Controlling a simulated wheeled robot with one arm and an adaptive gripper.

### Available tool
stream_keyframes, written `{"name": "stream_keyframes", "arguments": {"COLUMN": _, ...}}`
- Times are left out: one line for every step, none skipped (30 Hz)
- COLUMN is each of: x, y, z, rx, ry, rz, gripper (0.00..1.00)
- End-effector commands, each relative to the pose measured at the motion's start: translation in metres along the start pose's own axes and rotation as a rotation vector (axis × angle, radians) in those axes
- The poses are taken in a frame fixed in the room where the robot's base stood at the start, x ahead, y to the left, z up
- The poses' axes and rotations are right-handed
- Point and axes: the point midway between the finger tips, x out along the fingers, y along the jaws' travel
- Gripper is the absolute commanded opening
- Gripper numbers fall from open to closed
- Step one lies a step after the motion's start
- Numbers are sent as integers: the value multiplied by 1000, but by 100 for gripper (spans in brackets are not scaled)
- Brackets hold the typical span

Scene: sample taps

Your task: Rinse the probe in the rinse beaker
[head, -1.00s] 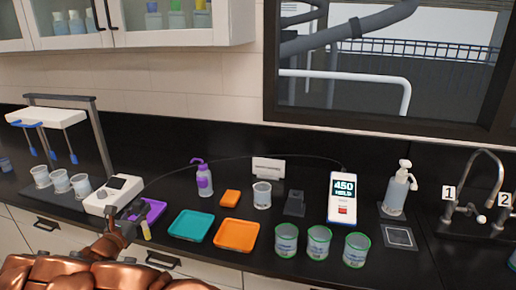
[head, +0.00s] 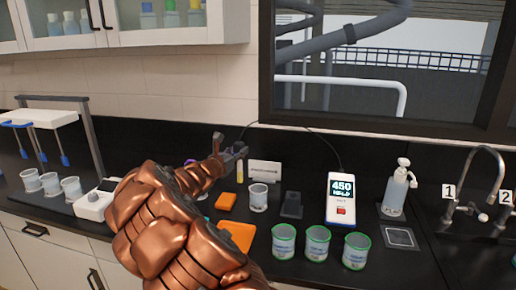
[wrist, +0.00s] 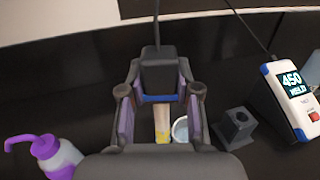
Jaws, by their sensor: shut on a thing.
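My gripper (head: 230,153) is shut on the probe (head: 239,172), a slim body with a yellowish lower end that hangs about upright. In the wrist view my gripper (wrist: 159,92) grips its dark cap, with a blue ring and pale shaft (wrist: 162,118) below and a cable running up. The clear rinse beaker (head: 258,198) stands on the counter, lower and slightly right of the probe in the head view. In the wrist view the beaker (wrist: 181,130) is just right of the probe's lower end, partly hidden by a finger. The probe appears outside it.
A grey holder (head: 292,205) and a meter (head: 341,198) reading 450 HELD stand right of the beaker. A white sign (head: 265,172) is behind it. Several green-rimmed cups (head: 318,243) stand in front. An orange sponge-like block (head: 226,201) lies left; my arm hides the trays.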

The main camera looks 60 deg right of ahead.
Motion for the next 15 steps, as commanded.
{"name": "stream_keyframes", "arguments": {"x": 12, "y": -15, "z": 5, "rx": 1, "ry": -3, "rz": -21, "gripper": 0}}
{"name": "stream_keyframes", "arguments": {"x": 18, "y": -22, "z": 8, "rx": 1, "ry": -3, "rz": -29, "gripper": 0}}
{"name": "stream_keyframes", "arguments": {"x": 24, "y": -30, "z": 11, "rx": 1, "ry": -2, "rz": -38, "gripper": 0}}
{"name": "stream_keyframes", "arguments": {"x": 28, "y": -34, "z": 13, "rx": 1, "ry": -2, "rz": -44, "gripper": 0}}
{"name": "stream_keyframes", "arguments": {"x": 32, "y": -39, "z": 16, "rx": 1, "ry": -1, "rz": -48, "gripper": 0}}
{"name": "stream_keyframes", "arguments": {"x": 36, "y": -44, "z": 18, "rx": 0, "ry": -1, "rz": -54, "gripper": 0}}
{"name": "stream_keyframes", "arguments": {"x": 38, "y": -47, "z": 20, "rx": 0, "ry": -1, "rz": -57, "gripper": 0}}
{"name": "stream_keyframes", "arguments": {"x": 40, "y": -49, "z": 21, "rx": -1, "ry": -1, "rz": -59, "gripper": 0}}
{"name": "stream_keyframes", "arguments": {"x": 41, "y": -51, "z": 22, "rx": -1, "ry": -1, "rz": -62, "gripper": 0}}
{"name": "stream_keyframes", "arguments": {"x": 42, "y": -53, "z": 22, "rx": -1, "ry": -1, "rz": -63, "gripper": 0}}
{"name": "stream_keyframes", "arguments": {"x": 43, "y": -54, "z": 22, "rx": -1, "ry": -1, "rz": -64, "gripper": 0}}
{"name": "stream_keyframes", "arguments": {"x": 43, "y": -54, "z": 21, "rx": -1, "ry": 0, "rz": -65, "gripper": 0}}
{"name": "stream_keyframes", "arguments": {"x": 43, "y": -54, "z": 20, "rx": -1, "ry": 0, "rz": -65, "gripper": 0}}
{"name": "stream_keyframes", "arguments": {"x": 43, "y": -54, "z": 19, "rx": -2, "ry": 0, "rz": -65, "gripper": 0}}
{"name": "stream_keyframes", "arguments": {"x": 43, "y": -54, "z": 16, "rx": -2, "ry": 0, "rz": -65, "gripper": 0}}
